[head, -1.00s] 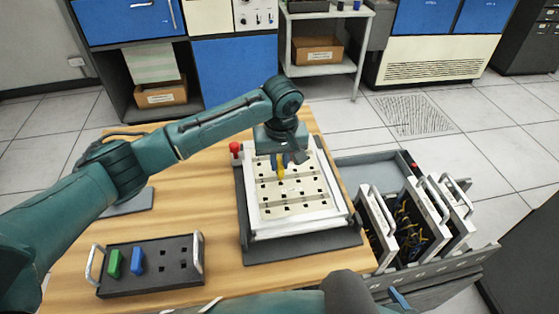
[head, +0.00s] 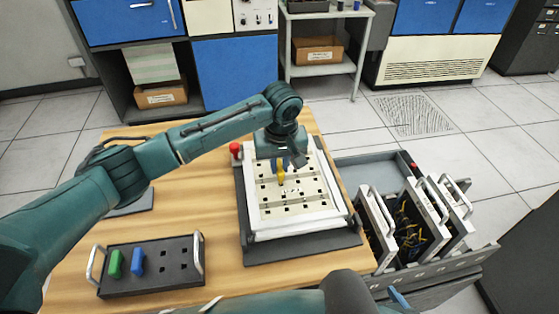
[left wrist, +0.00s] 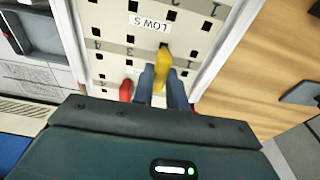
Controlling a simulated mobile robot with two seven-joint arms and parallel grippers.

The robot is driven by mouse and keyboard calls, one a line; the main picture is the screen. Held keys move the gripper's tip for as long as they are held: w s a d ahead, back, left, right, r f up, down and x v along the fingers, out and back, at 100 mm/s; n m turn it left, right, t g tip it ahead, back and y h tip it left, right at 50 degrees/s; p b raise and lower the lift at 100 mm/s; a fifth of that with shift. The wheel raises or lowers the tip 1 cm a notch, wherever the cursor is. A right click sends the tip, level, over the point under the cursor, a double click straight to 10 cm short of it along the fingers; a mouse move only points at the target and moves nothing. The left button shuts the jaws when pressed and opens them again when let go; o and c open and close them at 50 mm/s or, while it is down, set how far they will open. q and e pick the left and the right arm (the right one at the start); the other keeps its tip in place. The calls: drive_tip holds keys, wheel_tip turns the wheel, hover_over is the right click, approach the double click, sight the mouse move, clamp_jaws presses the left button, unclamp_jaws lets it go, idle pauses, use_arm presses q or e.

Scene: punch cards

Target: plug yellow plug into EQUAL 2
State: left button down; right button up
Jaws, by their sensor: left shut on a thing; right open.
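My left gripper (head: 281,162) is shut on the yellow plug (head: 281,172), over the upper part of the white punched plugboard (head: 300,226). In the left wrist view the yellow plug (left wrist: 163,70) sits between the two blue-grey fingers, its tip beside a dark hole near a white label. I cannot tell whether the tip is in a hole. No EQUAL label is readable. A red plug-like piece (left wrist: 125,91) stands on the board beside the fingers. Part of my right gripper (head: 398,296) shows at the bottom edge, open, away from the board.
A dark rack (head: 180,282) with a green plug (head: 115,264) and a blue plug (head: 137,262) stands at the left front of the wooden table (head: 200,215). A red knob (head: 235,148) is at the board's far left corner. Handled panels (head: 436,205) stand in a drawer at right.

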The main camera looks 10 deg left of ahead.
sight(281, 172)
use_arm(q)
drive_tip(key=shift+f, duration=0.95)
use_arm(e)
drive_tip(key=shift+r, duration=0.2)
idle(0.8)
use_arm(q)
drive_tip(key=c, duration=1.3)
unclamp_jaws()
drive_tip(key=r, duration=0.4)
drive_tip(key=s+r, duration=0.1)
drive_tip(key=r, duration=0.8)
drive_tip(key=shift+s+d, duration=0.2)
drive_tip(key=shift+d, duration=0.1)
use_arm(e)
drive_tip(key=shift+d+f, duration=0.2)
drive_tip(key=shift+f, duration=0.05)
